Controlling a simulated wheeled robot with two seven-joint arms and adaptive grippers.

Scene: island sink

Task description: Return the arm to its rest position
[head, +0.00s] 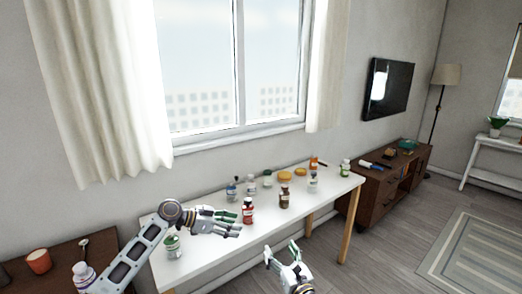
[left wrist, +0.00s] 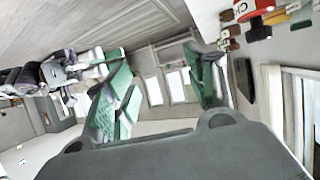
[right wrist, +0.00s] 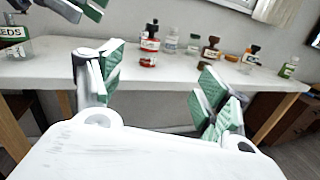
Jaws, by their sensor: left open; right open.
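My left gripper (head: 228,221) reaches over the left part of the white table (head: 215,248). Its fingers are apart with nothing between them, as the left wrist view (left wrist: 165,95) also shows. My right gripper (head: 281,252) is lower, in front of the table's front edge. Its fingers are open and empty in the right wrist view (right wrist: 160,85). A bottle with a red label (head: 248,212) stands close to the left fingertips; I cannot tell if they touch. A jar with a green label (head: 172,246) stands below my left forearm.
Several bottles and jars stand along the table, among them a brown bottle (head: 284,198) and an orange-lidded one (head: 314,163). A brown cabinet (head: 393,184) stands to the right. A brown surface at left holds a terracotta cup (head: 39,262) and a white bottle (head: 84,275).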

